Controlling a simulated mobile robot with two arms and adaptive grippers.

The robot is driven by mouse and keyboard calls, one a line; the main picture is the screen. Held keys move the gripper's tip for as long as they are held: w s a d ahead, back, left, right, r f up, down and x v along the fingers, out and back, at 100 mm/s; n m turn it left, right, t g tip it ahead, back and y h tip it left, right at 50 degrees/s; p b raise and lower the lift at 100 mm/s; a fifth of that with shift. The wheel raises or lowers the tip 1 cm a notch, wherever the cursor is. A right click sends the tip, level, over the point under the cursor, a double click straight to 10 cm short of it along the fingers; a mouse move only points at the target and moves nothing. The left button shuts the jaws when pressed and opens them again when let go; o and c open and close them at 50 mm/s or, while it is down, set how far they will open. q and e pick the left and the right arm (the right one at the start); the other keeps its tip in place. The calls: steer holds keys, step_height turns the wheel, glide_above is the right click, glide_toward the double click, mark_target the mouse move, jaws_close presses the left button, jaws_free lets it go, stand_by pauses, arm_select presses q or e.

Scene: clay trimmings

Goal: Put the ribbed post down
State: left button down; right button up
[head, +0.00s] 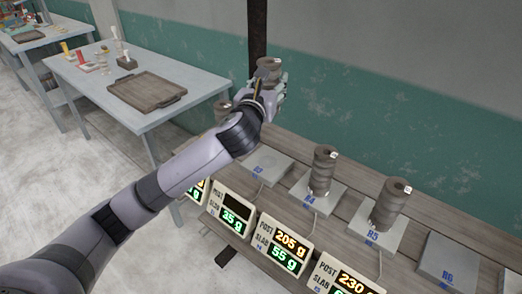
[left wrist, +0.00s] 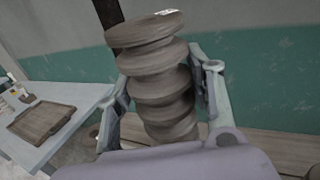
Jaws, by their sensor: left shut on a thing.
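My left gripper (head: 268,86) is shut on a grey-brown ribbed post (head: 268,65) and holds it up above the wooden bench, near a dark vertical pole. In the left wrist view the ribbed post (left wrist: 156,75) stands slightly tilted between the two fingers, with a small white label on its top. Its lower end is hidden behind my gripper. Similar ribbed posts stand on the pad marked R4 (head: 308,197) and the pad marked R5 (head: 372,236). Another post (head: 221,109) shows partly behind my left arm. My right gripper is not in view.
The pad left of R4 (head: 258,163) and the pad marked R6 (head: 447,262) are bare. Lit display boxes (head: 280,246) line the bench's front edge. A blue-grey table (head: 190,85) at the back left bears a brown tray (head: 172,103) and small items.

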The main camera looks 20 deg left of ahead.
arm_select(q)
step_height(320, 180, down, 18)
steer(key=shift+r+b, duration=0.2)
steer(key=shift+b, duration=0.9)
steer(key=shift+f, duration=0.1)
steer(key=shift+f, duration=0.15)
steer(key=c, duration=0.8)
jaws_free()
steer(key=shift+o, duration=0.2)
